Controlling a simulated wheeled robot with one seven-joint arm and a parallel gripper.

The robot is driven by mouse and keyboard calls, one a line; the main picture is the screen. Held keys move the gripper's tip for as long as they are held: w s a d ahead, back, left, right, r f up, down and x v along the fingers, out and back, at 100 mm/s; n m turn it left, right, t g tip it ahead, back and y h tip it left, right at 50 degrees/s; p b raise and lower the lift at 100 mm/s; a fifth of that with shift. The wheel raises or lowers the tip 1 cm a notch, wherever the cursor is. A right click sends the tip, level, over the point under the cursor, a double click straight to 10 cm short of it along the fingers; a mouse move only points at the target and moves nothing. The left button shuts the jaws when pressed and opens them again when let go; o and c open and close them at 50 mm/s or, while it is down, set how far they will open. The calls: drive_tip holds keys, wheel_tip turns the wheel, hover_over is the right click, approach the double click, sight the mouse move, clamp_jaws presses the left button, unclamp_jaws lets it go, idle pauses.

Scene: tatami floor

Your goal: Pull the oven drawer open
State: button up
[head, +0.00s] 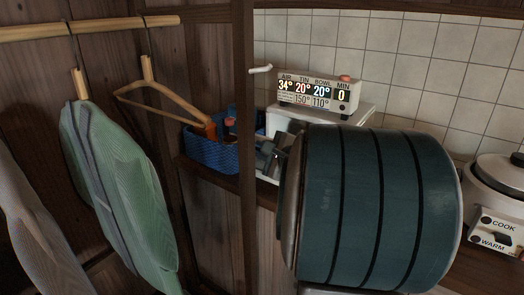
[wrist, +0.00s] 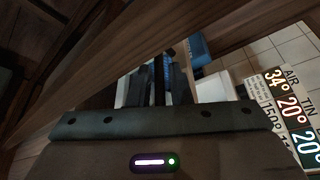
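The oven is a white box (head: 352,112), partly hidden behind my teal arm, with a lit display unit (head: 319,94) on top. The oven's drawer and handle cannot be made out. My gripper (head: 268,154) is at the oven's left front, beside its white side. In the wrist view my gripper (wrist: 160,78) shows two dark fingers with a narrow gap between them. A white surface (wrist: 213,88), likely the oven, is just right of the fingers. I see nothing clearly held. Whether the fingers touch the oven cannot be told.
A wooden post (head: 247,110) stands close to the left of my gripper. A blue basket (head: 207,150) with items sits behind it on the shelf. Clothes hang at left, including a green garment (head: 115,185). A rice cooker (head: 496,190) stands at right.

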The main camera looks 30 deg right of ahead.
drive_tip(key=p+v, duration=0.1)
drive_tip(key=v, duration=1.3)
drive_tip(key=shift+w, duration=0.15)
drive_tip(key=s+a+f+n+g+y+p, duration=0.1)
drive_tip(key=s+a+n+g+y+p, duration=0.25)
drive_tip(key=a+n+g+p, duration=1.3)
drive_tip(key=s+a+r+n+t+h, duration=0.2)
drive_tip(key=s+a+n+t+h, duration=0.1)
drive_tip(key=s+a+n+h, duration=0.1)
drive_tip(key=a+n+h, duration=0.1)
drive_tip(key=n, duration=0.1)
drive_tip(key=shift+s+r+n+t, duration=0.3)
drive_tip(key=shift+r+n+t, duration=0.05)
